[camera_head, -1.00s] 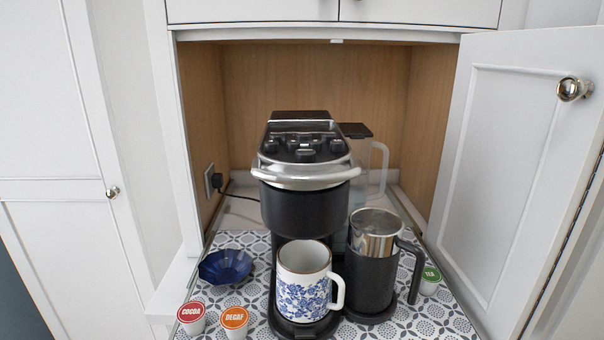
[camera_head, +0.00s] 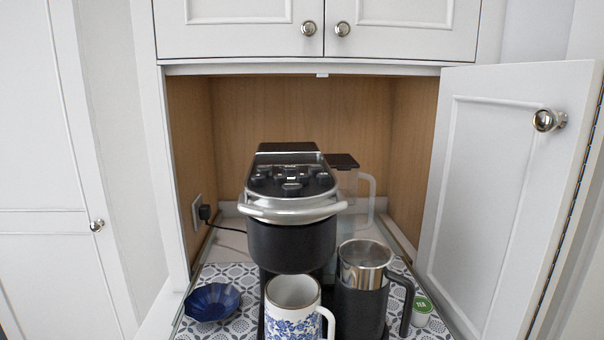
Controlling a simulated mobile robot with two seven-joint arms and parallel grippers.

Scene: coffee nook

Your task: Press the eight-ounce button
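The black coffee maker (camera_head: 291,242) with a silver front handle stands in the middle of the nook. Several dark buttons (camera_head: 291,178) sit on its top panel; their labels are too small to read, so I cannot tell which is the eight-ounce one. A white mug with blue flowers (camera_head: 292,318) stands under the brew head, its lower part cut off by the picture edge. Neither of my grippers shows in the head view.
A black and steel frother (camera_head: 362,300) stands right of the mug, with a green-lidded tea pod (camera_head: 422,310) beside it. A blue bowl (camera_head: 212,302) is at left. The open cabinet door (camera_head: 495,190) bounds the right side. Upper cabinets (camera_head: 395,28) overhang the nook.

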